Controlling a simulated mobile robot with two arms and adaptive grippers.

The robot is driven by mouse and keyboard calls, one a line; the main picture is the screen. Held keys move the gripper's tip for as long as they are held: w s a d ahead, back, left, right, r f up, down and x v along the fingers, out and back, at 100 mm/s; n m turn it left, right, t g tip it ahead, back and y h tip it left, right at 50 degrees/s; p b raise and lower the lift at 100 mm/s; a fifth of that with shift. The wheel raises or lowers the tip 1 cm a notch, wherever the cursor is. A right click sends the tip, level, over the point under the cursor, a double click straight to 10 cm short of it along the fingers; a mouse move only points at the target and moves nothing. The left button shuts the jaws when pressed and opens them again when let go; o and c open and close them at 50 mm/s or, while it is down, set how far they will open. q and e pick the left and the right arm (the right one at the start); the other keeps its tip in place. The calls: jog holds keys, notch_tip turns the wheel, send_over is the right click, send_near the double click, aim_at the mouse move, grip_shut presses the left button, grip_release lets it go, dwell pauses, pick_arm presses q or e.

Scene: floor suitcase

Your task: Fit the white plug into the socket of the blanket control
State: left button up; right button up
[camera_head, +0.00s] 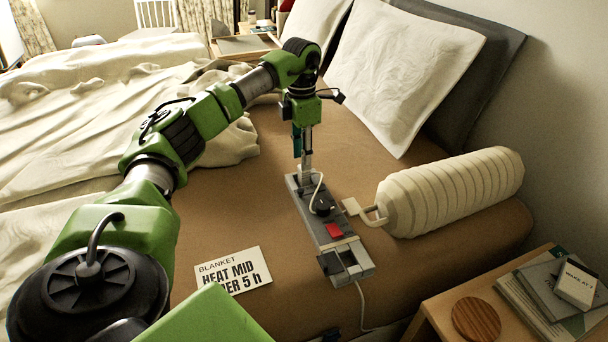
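The blanket control is a long grey unit (333,250) lying on the brown bed cover, with a dark round knob (321,206), a red button (334,231) and an open-looking grey block at its near end. My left gripper (305,172) points straight down at the control's far end. Its fingers look close together, but their tips are too small to tell what is between them. A white cord (318,187) curves from beside the fingertips toward the knob. I cannot make out the white plug clearly; it may be hidden at the fingertips. My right gripper is not in view.
Pillows (402,75) stand behind. A wooden bedside table (438,310) is at lower right.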

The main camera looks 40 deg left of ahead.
aim_at(304, 175)
pick_arm(q)
jog(key=f, duration=0.2)
jog(key=f+b, duration=0.1)
jog(key=f, duration=0.1)
jog(key=shift+w+d, duration=0.1)
jog(key=shift+d, duration=0.1)
jog(key=shift+f, duration=0.55)
jog(key=c, duration=0.9)
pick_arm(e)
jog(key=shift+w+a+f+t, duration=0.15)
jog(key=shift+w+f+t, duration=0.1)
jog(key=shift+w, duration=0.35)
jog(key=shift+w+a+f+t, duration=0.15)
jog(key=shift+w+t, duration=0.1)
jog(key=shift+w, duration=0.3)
pick_arm(q)
jog(key=shift+o, duration=0.2)
